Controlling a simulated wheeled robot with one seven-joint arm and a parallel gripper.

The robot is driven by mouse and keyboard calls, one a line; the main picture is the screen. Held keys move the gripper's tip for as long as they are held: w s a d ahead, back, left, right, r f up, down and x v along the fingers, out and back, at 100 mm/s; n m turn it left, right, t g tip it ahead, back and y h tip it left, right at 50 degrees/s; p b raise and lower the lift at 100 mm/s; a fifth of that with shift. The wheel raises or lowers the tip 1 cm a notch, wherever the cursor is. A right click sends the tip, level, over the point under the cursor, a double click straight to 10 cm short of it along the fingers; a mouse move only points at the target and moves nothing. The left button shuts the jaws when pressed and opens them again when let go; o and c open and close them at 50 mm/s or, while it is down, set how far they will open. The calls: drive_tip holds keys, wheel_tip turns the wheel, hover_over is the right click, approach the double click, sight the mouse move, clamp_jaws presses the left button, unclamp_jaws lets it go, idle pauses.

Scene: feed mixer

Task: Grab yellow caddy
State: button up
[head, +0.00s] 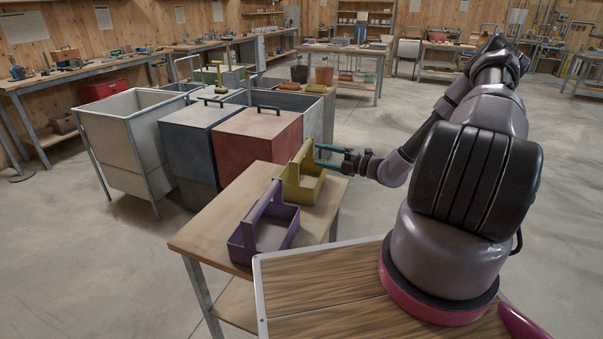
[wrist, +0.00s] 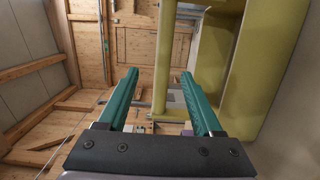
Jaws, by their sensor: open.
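The yellow caddy (head: 325,189) stands upright on the small wooden table, at its far end, with a raised handle. My gripper (head: 318,155) is beside the caddy's handle, coming from the right, with its two green fingers apart. In the wrist view, the yellow caddy (wrist: 258,70) fills the upper right. Its handle bar appears between the open fingers of my gripper (wrist: 159,73). I cannot tell whether either finger touches the handle.
A purple caddy (head: 285,239) stands nearer on the same wooden table (head: 205,232). A red bin (head: 255,142), a blue-grey bin (head: 195,140) and a pale open bin (head: 130,130) stand behind and left. Open floor lies beyond the table on the right.

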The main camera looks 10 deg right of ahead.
sight(303, 152)
drive_tip(key=x, duration=0.7)
drive_tip(key=shift+w+a+f, duration=0.15)
drive_tip(key=shift+a+f, duration=0.1)
drive_tip(key=shift+c, duration=0.3)
clamp_jaws()
idle(0.9)
